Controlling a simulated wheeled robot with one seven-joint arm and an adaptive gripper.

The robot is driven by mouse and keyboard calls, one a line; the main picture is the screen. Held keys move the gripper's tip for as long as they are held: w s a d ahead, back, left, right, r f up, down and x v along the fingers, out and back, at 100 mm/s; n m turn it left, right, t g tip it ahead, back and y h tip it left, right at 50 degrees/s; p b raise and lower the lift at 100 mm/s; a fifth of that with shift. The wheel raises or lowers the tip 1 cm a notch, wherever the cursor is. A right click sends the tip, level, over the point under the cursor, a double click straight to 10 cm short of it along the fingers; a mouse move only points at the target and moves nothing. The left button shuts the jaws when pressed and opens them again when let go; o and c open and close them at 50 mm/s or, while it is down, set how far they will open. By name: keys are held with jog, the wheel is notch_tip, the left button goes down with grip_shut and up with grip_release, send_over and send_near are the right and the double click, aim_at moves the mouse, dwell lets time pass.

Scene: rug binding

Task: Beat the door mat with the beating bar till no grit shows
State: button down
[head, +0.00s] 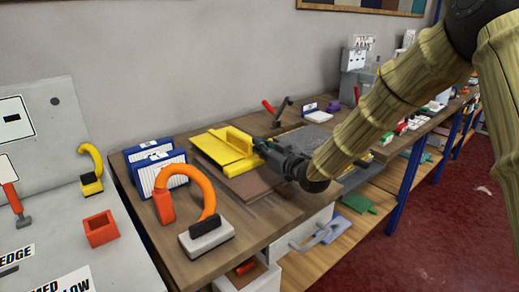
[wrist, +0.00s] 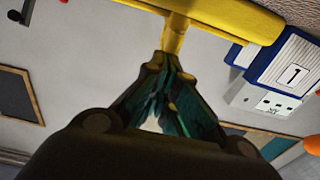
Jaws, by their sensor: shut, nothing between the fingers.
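A yellow tool (head: 222,152), a flat plate with a raised bar-like handle, lies on a brown mat-like sheet (head: 247,186) on the bench; it looks like the beating bar, though I cannot be sure. My gripper (head: 263,147) is at the right end of the yellow handle. In the wrist view, my gripper (wrist: 172,62) has its fingertips together at the lower end of a short yellow post under the yellow bar (wrist: 228,18). The fingers are shut and hold nothing. Whether they touch the post is unclear. A grey mat-like surface (head: 304,139) lies behind my gripper. I cannot make out grit.
Blue-and-white numbered boxes (head: 160,172) stand left of the yellow tool. An orange curved hose-like tool (head: 207,236) stands at the bench's front. A red open box (head: 101,229) sits on the left grey surface. A red-handled lever (head: 280,113) stands behind. Red floor is clear at right.

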jog(key=v, duration=0.9)
jog(key=shift+s+d+f, duration=0.15)
jog(key=shift+f, duration=0.25)
jog(key=shift+r, duration=0.1)
